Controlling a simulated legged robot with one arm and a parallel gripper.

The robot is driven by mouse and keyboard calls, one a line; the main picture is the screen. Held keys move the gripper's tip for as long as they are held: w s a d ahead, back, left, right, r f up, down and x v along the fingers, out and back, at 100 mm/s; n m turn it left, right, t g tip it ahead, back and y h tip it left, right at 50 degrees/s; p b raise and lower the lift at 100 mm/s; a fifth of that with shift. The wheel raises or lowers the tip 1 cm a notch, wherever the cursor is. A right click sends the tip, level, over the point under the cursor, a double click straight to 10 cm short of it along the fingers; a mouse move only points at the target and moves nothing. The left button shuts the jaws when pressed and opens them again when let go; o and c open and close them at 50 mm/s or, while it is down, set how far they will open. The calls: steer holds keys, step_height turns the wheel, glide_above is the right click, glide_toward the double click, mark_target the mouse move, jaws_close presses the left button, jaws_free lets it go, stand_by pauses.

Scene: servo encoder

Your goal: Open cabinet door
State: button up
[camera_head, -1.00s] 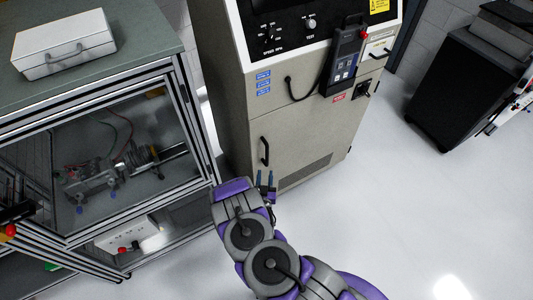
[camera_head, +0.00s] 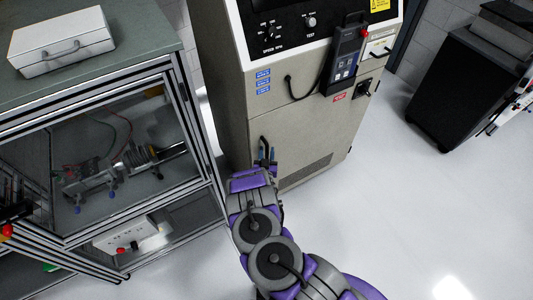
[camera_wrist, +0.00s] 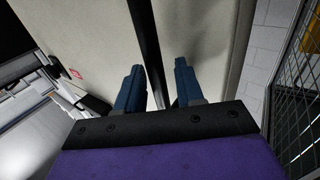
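The beige cabinet door (camera_head: 307,137) looks closed, in the lower front of the grey-beige cabinet. Its black vertical handle (camera_head: 263,143) is near the door's left edge, partly hidden by my gripper. My gripper (camera_head: 267,154) has blue fingers raised at the handle. In the wrist view my gripper (camera_wrist: 159,85) is open, its two fingers apart. The black handle (camera_wrist: 146,42) runs down between them, closer to the left finger, with a gap to the right finger. Contact with the left finger cannot be told.
A framed glass workbench (camera_head: 105,165) stands close on the left with a white case (camera_head: 62,41) on top. A handheld controller (camera_head: 346,55) hangs on the cabinet front. A black cabinet (camera_head: 450,90) stands at the far right. The floor (camera_head: 410,210) at right is clear.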

jaws_close()
stand_by(0.5)
